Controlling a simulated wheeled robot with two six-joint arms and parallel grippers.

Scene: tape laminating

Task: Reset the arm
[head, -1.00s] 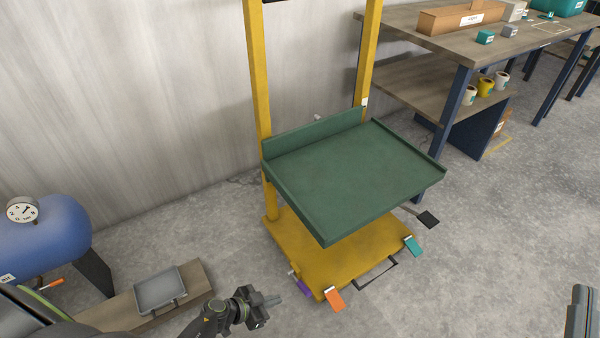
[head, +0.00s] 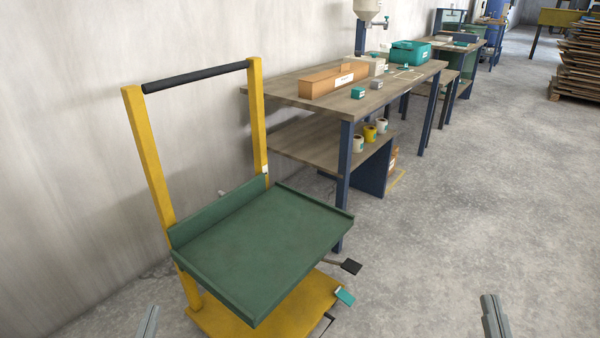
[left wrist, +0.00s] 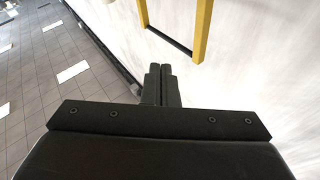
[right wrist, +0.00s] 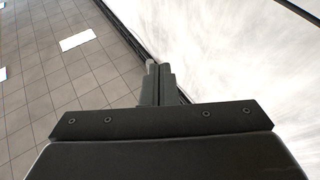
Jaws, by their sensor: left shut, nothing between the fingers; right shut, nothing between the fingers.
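My left gripper (head: 148,322) shows at the bottom left edge of the head view, left of the yellow cart. In the left wrist view its fingers (left wrist: 161,84) are together with nothing between them. My right gripper (head: 494,316) shows at the bottom right of the head view, over bare floor. In the right wrist view its fingers (right wrist: 158,80) are together and empty. Both grippers are apart from everything around them. Most of both arms is outside the head view.
A yellow cart (head: 150,165) with an empty green platform (head: 262,238) stands ahead, with pedals (head: 345,296) low at its right. A wooden workbench (head: 345,98) holds an orange-brown box (head: 325,80) and a teal bin (head: 410,52). White and yellow cups (head: 369,133) stand on its lower shelf.

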